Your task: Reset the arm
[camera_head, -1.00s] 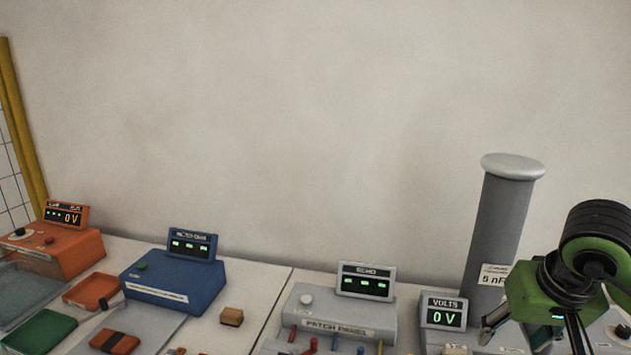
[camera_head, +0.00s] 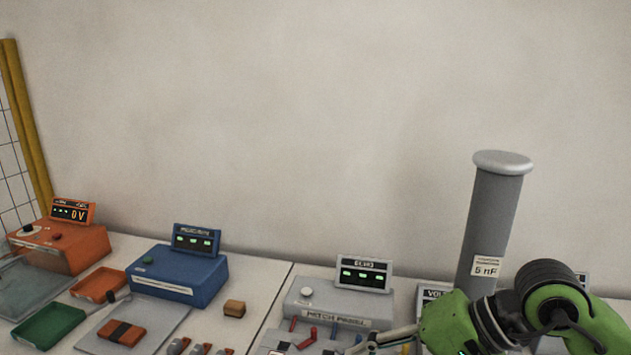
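My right arm, green and black, comes in from the right edge. My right gripper (camera_head: 375,346) points left, low in the picture, in front of the patch panel (camera_head: 335,314). A finger shows from the side and the bottom edge cuts the gripper off, so its opening is unclear. I see nothing held in it. My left arm and gripper are not in view.
A tall grey column marked 5 nF (camera_head: 492,220) stands behind my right arm. A volts display (camera_head: 434,293) is partly hidden by the arm. A blue box (camera_head: 178,276), an orange box (camera_head: 60,248) and trays (camera_head: 48,328) line the left. The wall above is clear.

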